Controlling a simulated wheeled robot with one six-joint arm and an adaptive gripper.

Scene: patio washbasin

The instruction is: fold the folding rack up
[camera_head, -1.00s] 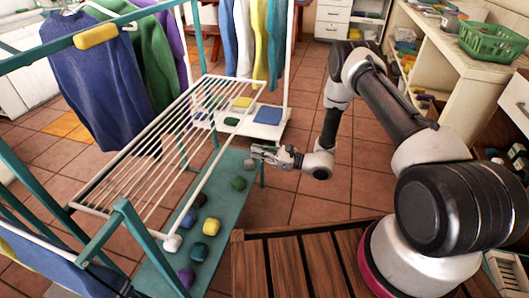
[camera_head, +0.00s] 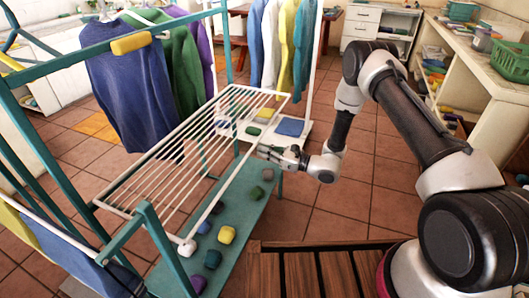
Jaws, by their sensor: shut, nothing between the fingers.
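The folding rack (camera_head: 188,160) is a white frame with several parallel bars. It is swung out, sloping from its near end at lower left to its far end at upper right, with teal frame posts beside it. A white round knob (camera_head: 187,247) sits at the near right corner. My gripper (camera_head: 268,151) is shut and empty, just right of the rack's right rail, around its far half. Its fingertips point left at the rail. I cannot tell whether they touch it. The fingers are small in this view.
Below the rack a teal shelf (camera_head: 262,210) holds several coloured lumps. Clothes such as a blue sweater (camera_head: 125,85) hang from the teal rail (camera_head: 65,55) at left. A wooden slatted surface (camera_head: 335,270) lies in front. Tiled floor (camera_head: 345,205) is open to the right.

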